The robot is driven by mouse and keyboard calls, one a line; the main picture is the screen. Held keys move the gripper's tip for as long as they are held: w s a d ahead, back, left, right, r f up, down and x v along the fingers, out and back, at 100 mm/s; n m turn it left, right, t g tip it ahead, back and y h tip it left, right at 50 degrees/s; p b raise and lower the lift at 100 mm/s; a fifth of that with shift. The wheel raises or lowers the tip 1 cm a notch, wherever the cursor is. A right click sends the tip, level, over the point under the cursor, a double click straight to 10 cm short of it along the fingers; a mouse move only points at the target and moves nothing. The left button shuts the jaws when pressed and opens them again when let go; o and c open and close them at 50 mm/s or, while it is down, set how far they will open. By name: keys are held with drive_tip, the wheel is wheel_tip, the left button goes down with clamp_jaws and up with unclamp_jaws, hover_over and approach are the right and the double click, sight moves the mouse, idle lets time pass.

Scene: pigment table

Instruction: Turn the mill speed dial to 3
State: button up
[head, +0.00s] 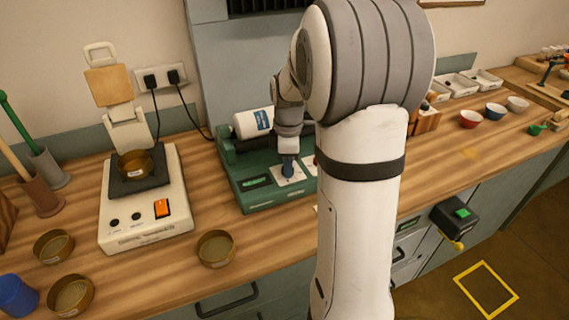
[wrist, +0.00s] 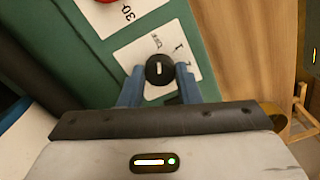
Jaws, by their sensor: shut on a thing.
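The mill (head: 262,196) is a green machine with a white jar (head: 253,123) lying on it, in the middle of the head view. Its speed dial (wrist: 159,69) is a round black knob with a white pointer mark, on a white scale card (wrist: 165,45) in the wrist view. My gripper (wrist: 158,76) is shut on the dial, one blue finger on each side. In the head view my gripper (head: 288,168) comes down onto the card and hides the dial. The scale numbers are too small or covered to read.
A white balance (head: 147,212) with a brass sieve (head: 136,163) stands left of the mill. Several brass pans lie on the wooden bench (head: 190,268) in front. A red button (wrist: 104,1) and a card marked 30 (wrist: 128,14) sit near the dial. Bowls (head: 471,119) stand at right.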

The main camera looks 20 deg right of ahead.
drive_tip(key=shift+a, duration=0.2)
drive_tip(key=shift+d, duration=0.15)
drive_tip(key=shift+m, duration=0.4)
drive_tip(key=m, duration=0.6)
drive_tip(key=shift+f, duration=0.1)
drive_tip(key=m, duration=0.7)
drive_tip(key=shift+s+f, duration=0.1)
drive_tip(key=m, duration=0.6)
drive_tip(key=shift+m, duration=0.3)
drive_tip(key=m, duration=0.5)
drive_tip(key=shift+m, duration=0.9)
